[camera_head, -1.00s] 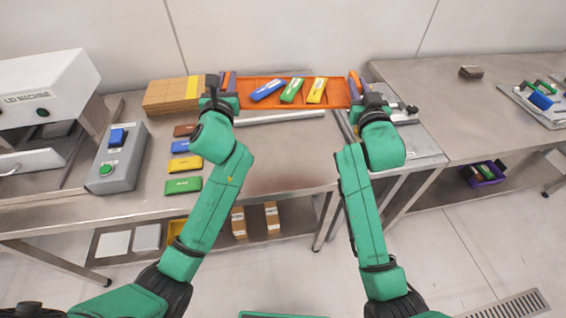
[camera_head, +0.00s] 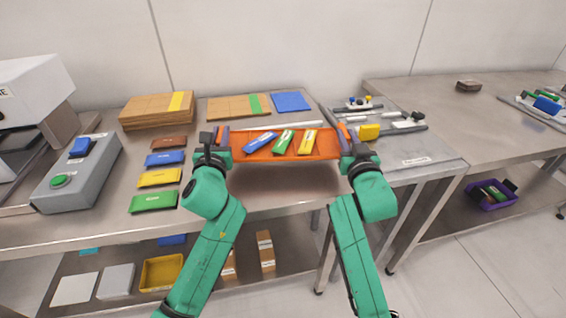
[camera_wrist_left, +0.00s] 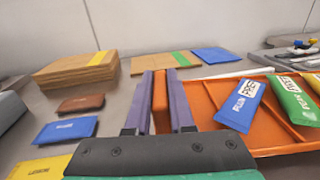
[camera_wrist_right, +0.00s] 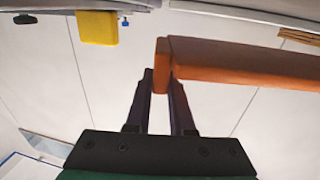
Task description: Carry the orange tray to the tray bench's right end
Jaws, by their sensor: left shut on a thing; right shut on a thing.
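The orange tray (camera_head: 262,153) is held between my two grippers, over the front part of the near metal bench. It carries a blue packet (camera_head: 259,141), a green packet (camera_head: 283,141) and a yellow packet (camera_head: 307,141). My left gripper (camera_head: 222,137) is shut on the tray's left end; in the left wrist view the orange wall (camera_wrist_left: 160,101) sits between its purple fingers. My right gripper (camera_head: 345,134) is shut on the right end. The right wrist view shows the orange edge (camera_wrist_right: 163,66) at its fingertips. The tray looks about level.
A metal bench (camera_head: 440,140) stands to the right, with a dark block (camera_head: 468,86) on it and a purple bin (camera_head: 487,196) below. Cardboard stacks (camera_head: 157,112), a blue pad (camera_head: 291,102), several coloured packets (camera_head: 155,202) and a grey fixture plate (camera_head: 410,150) lie on the near bench.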

